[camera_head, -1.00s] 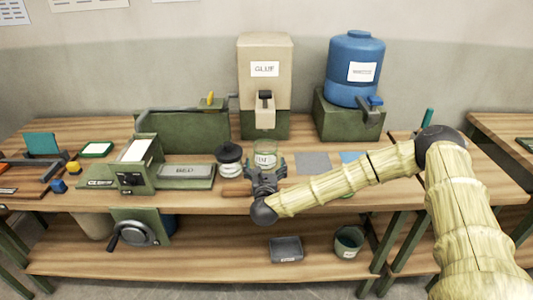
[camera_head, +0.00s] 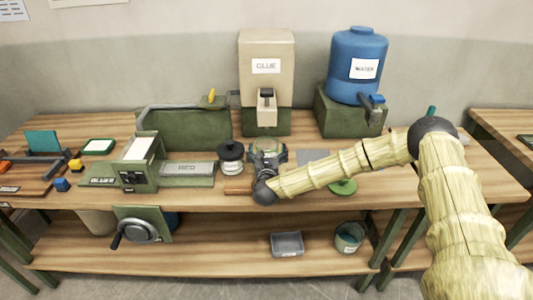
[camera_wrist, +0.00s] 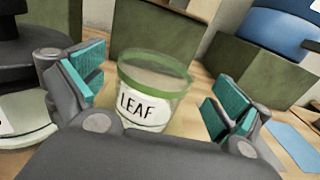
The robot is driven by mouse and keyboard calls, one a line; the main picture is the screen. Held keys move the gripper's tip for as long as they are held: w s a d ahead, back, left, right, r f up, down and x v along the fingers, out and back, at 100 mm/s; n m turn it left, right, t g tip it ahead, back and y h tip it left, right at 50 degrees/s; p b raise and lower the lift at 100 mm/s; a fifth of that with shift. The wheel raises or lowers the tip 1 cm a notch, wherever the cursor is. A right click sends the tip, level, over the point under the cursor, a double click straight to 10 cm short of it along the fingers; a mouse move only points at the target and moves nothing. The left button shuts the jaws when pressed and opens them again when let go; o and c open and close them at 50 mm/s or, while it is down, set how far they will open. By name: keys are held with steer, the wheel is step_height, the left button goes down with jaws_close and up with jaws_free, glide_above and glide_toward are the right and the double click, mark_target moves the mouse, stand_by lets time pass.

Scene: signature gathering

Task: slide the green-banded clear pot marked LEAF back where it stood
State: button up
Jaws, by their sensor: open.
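The clear pot (camera_wrist: 150,92) with a green band at its rim and a white LEAF label stands upright on the wooden bench, in the middle of the wrist view. My gripper (camera_wrist: 155,86) is open, with one teal-padded finger on each side of the pot. A gap shows between the right finger and the pot; the left finger is nearer to it. In the head view the pot (camera_head: 266,144) is mostly hidden behind my gripper (camera_head: 269,155), in front of the glue dispenser.
The beige GLUE dispenser (camera_head: 265,85) stands behind the pot; the blue WATER barrel (camera_head: 355,65) is at the back right. A black-topped jar (camera_head: 231,158) is close on the left. A grey square (camera_head: 313,158) and a green disc (camera_head: 343,187) lie to the right.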

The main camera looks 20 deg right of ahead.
mark_target(267, 136)
steer(key=shift+p+x, duration=0.9)
steer(key=shift+x, duration=1.9)
steer(key=shift+a, duration=0.1)
steer(key=c, duration=1.1)
steer(key=shift+f, duration=0.1)
